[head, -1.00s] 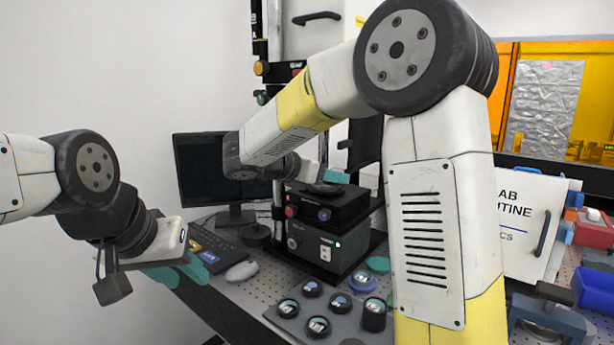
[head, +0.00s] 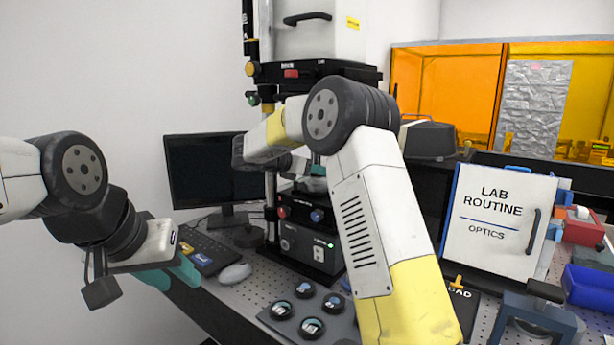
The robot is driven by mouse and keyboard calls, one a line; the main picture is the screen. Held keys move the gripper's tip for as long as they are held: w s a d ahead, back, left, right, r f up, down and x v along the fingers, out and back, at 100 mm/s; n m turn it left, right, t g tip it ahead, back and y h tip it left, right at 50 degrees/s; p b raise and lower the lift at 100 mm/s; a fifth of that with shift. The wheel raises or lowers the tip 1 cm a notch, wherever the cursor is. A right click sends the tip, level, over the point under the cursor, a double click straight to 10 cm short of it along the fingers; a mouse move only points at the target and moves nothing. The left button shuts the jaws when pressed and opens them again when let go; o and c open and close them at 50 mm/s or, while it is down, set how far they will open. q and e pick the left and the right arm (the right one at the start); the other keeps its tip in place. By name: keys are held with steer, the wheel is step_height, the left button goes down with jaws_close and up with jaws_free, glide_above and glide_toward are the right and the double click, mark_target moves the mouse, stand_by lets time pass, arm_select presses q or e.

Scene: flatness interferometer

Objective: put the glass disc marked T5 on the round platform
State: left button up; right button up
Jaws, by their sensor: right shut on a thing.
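My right gripper (head: 318,170) is at the interferometer, just above the round platform (head: 314,186). My forearm hides most of it, and only a bit of teal finger shows. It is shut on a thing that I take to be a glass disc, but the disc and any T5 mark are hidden. I cannot tell whether the disc touches the platform. Several round dark-rimmed discs (head: 312,327) sit in a grey holder on the bench; their labels are too small to read. My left gripper (head: 177,274) is open and empty at the left, above the bench edge.
The black instrument base (head: 303,245) stands under the platform, with the column and head (head: 318,75) above. A monitor (head: 205,170), keyboard (head: 205,252) and mouse (head: 235,274) are at the left.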

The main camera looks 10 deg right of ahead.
steer(key=shift+f, duration=0.85)
steer(key=shift+f, duration=0.1)
steer(key=o, duration=1.4)
steer(key=shift+f, duration=0.1)
